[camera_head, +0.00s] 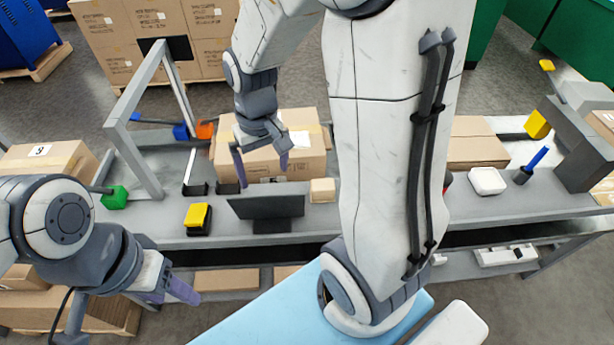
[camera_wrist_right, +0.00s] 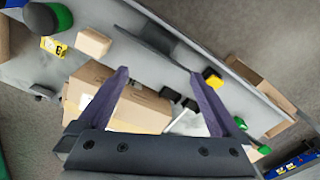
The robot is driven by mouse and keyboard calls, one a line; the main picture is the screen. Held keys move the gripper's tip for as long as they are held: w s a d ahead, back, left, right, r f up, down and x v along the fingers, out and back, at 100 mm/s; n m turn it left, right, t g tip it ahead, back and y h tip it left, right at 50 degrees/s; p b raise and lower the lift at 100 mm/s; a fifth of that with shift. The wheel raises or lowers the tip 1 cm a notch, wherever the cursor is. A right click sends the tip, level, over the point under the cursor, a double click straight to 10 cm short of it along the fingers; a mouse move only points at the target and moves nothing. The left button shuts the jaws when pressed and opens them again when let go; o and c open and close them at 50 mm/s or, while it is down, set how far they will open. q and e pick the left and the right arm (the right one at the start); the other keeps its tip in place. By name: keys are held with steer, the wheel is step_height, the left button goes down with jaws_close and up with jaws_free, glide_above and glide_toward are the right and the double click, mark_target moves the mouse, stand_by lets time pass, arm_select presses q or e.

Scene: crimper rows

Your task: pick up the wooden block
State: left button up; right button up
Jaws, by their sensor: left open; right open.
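The wooden block (camera_head: 322,190) is a small tan cube on the grey bench, right of a dark monitor-like panel and beside my right arm. It also shows in the right wrist view (camera_wrist_right: 93,43), up and left of the fingers. My right gripper (camera_head: 261,166) is open and empty, in front of a cardboard box and left of the block; its fingers (camera_wrist_right: 159,73) frame the box and bench in the wrist view. My left gripper (camera_head: 176,296) is open and empty, low at the left in front of the bench.
A large cardboard box (camera_head: 270,155) stands behind the block. The dark panel (camera_head: 266,208) stands left of it. A yellow-topped item (camera_head: 198,217), a green item (camera_head: 114,198) and a grey frame (camera_head: 131,152) are further left. My right arm covers the bench's middle.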

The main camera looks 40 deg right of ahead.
steer(key=w+d+f+m+b, duration=0.25)
steer(key=d+f, duration=0.35)
steer(key=d, duration=0.4)
steer(key=m, duration=0.3)
glide_above(323, 184)
step_height(323, 184, down, 3)
steer(key=shift+f, duration=0.1)
step_height(323, 184, down, 5)
steer(key=shift+d+r, duration=0.1)
steer(key=shift+r, duration=0.05)
step_height(323, 184, down, 6)
steer(key=shift+s+r, duration=0.1)
steer(key=shift+r, duration=0.05)
steer(key=c, duration=1.3)
arm_select(q)
step_height(323, 184, down, 4)
steer(key=shift+s+r, duration=0.1)
steer(key=shift+r, duration=0.05)
arm_select(e)
steer(key=shift+r, duration=0.15)
